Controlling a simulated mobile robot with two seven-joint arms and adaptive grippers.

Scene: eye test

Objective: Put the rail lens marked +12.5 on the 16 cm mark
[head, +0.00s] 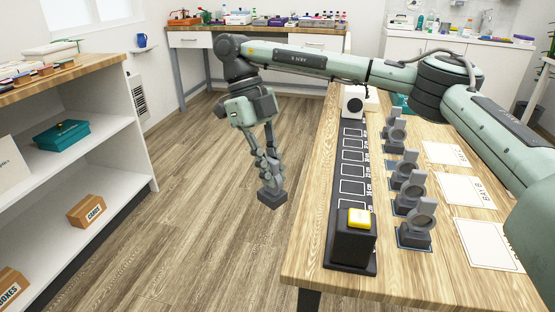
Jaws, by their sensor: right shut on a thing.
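My right gripper (267,163) is shut on a grey piece with a dark square base (272,198), held in the air over the floor, left of the table. The fingers cover much of this piece, and no marking on it can be read. The black rail (347,184) runs along the table's left side, with white outlined slots and small cm labels too small to read surely. Several grey rail lenses (421,215) on dark bases stand in a row right of the rail; I cannot read their markings. My left gripper is not in view.
White cards (485,243) lie on the wooden table (310,262). A shelf (90,172) stands left; open floor lies between.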

